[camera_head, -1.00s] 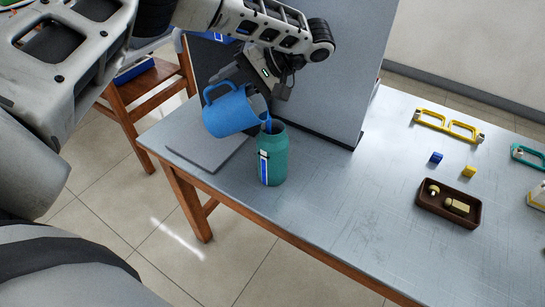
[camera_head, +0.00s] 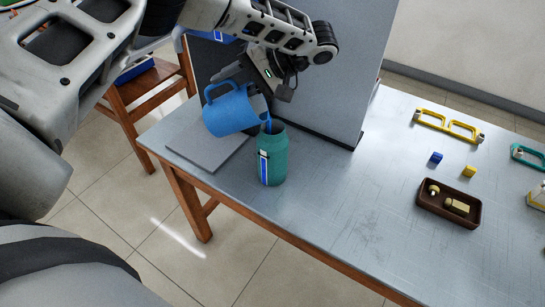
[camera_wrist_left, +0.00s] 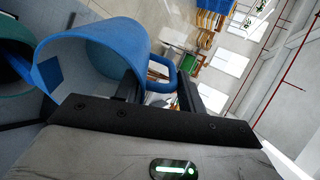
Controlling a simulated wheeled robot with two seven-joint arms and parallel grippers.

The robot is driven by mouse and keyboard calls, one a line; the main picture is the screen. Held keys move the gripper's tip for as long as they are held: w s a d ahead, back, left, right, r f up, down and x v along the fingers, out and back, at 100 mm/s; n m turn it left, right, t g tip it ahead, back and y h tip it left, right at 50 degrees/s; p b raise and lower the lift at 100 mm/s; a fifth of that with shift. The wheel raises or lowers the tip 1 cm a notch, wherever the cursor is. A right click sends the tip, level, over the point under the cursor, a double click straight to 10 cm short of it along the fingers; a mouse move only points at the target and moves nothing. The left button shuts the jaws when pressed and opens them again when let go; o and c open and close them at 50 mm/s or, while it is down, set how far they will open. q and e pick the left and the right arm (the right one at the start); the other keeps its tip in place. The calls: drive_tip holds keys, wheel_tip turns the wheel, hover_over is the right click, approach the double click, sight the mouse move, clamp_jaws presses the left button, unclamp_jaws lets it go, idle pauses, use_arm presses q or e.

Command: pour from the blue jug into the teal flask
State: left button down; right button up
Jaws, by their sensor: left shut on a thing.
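The blue jug (camera_head: 230,112) is tilted to the right, its mouth just above the teal flask (camera_head: 273,158). The flask stands upright on the table and has a blue and white label. The flask's inside is hidden. My right gripper is not in view.
A grey panel (camera_head: 325,70) stands upright behind the flask. A flat grey slab (camera_head: 208,152) lies below the jug near the table's left edge.

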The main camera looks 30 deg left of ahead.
use_arm(q)
drive_tip(key=shift+d+r, duration=0.1)
drive_tip(key=shift+r, duration=0.1)
idle(0.8)
drive_tip(key=shift+s+a+f+h, duration=0.25)
drive_tip(key=shift+a+h, duration=0.15)
drive_tip(key=shift+a, duration=0.15)
drive_tip(key=shift+w, duration=0.1)
drive_tip(key=shift+d, duration=0.1)
idle(1.1)
drive_tip(key=a+t+h, duration=0.1)
drive_tip(key=s+r+h, duration=0.1)
drive_tip(key=h, duration=0.1)
drive_tip(key=shift+a+r+t, duration=0.25)
drive_tip(key=shift+a+t, duration=0.15)
drive_tip(key=shift+r+h, duration=0.1)
drive_tip(key=shift+h, duration=0.2)
drive_tip(key=shift+w, duration=0.1)
